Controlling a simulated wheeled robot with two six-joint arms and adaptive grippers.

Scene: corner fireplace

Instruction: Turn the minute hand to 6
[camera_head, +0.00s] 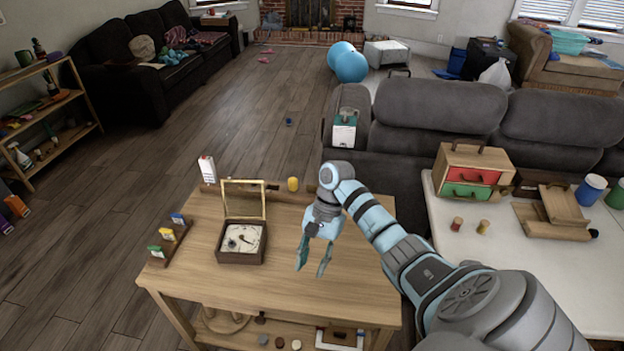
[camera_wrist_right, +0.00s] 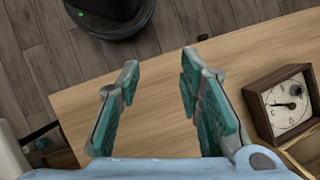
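A small dark-wood clock box (camera_head: 241,258) stands on the wooden table, its framed lid (camera_head: 244,199) raised at the back. Its pale dial (camera_head: 250,230) faces up with thin dark hands; which hand is the minute hand is too small to tell. The clock also shows at the right of the right wrist view (camera_wrist_right: 262,118), where a dark hand points left on the dial and a dark round knob sits near one corner. My right gripper (camera_head: 313,269) is open and empty, above the table to the right of the clock and apart from it. My left gripper is not in view.
On the table (camera_head: 300,302), a holder with small coloured pieces (camera_head: 168,240) is left of the clock. A white carton (camera_head: 207,170) and a yellow cylinder (camera_head: 293,184) stand along the back. The table's front right is clear. A white table (camera_head: 570,270) and grey sofa (camera_head: 440,115) lie to the right.

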